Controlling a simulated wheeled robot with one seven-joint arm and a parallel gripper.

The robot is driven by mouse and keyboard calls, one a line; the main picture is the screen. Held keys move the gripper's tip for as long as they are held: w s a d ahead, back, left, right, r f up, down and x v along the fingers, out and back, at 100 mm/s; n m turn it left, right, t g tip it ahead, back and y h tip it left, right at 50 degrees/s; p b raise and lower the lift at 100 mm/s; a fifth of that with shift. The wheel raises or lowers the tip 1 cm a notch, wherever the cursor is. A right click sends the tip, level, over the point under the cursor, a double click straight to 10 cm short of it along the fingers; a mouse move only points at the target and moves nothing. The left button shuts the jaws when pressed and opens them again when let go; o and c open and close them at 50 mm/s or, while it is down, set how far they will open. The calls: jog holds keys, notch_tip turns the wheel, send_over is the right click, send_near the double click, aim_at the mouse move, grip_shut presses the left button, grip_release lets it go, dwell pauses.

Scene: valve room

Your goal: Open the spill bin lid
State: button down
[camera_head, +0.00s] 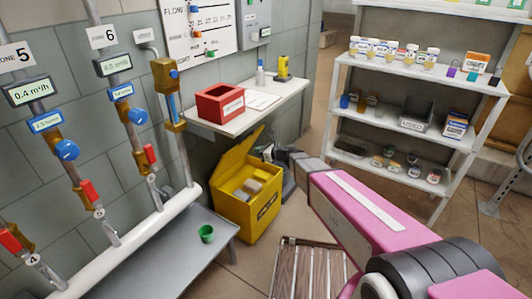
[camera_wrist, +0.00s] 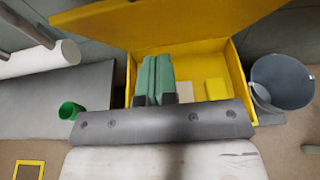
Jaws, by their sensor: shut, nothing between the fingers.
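The yellow spill bin (camera_head: 240,211) stands on the floor below the white wall shelf. Its lid (camera_head: 236,154) is raised and tilted up at the back, and the inside shows. In the wrist view the lid (camera_wrist: 165,22) stands behind the open bin (camera_wrist: 237,70). My gripper (camera_wrist: 157,62), with two green fingers side by side, is shut and empty. It appears over the bin's opening, in front of the lid; whether it touches the lid I cannot tell. In the head view my arm reaches in from the right and the fingertips are hard to make out.
A grey bucket (camera_wrist: 283,85) stands right of the bin. A green cup (camera_head: 206,233) is on the grey bench (camera_head: 165,262) to the left. A red box (camera_head: 220,103) sits on the wall shelf (camera_head: 262,106). A wooden slatted thing (camera_head: 308,270) is in front; white shelving (camera_head: 400,125) stands right.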

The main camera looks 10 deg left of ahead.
aim_at(242, 144)
jog(key=a, duration=0.1)
jog(key=w+a, duration=0.1)
jog(key=a, duration=0.1)
jog(key=w+a, duration=0.1)
jog(key=shift+a+r, duration=0.2)
jog(key=shift+a, duration=0.2)
jog(key=shift+w+a+r, duration=0.25)
jog(key=shift+a+r, duration=0.15)
jog(key=shift+a, duration=0.15)
jog(key=w+a+r, duration=0.3)
jog(key=a+r, duration=0.1)
jog(key=a, duration=0.3)
jog(key=shift+a, duration=0.2)
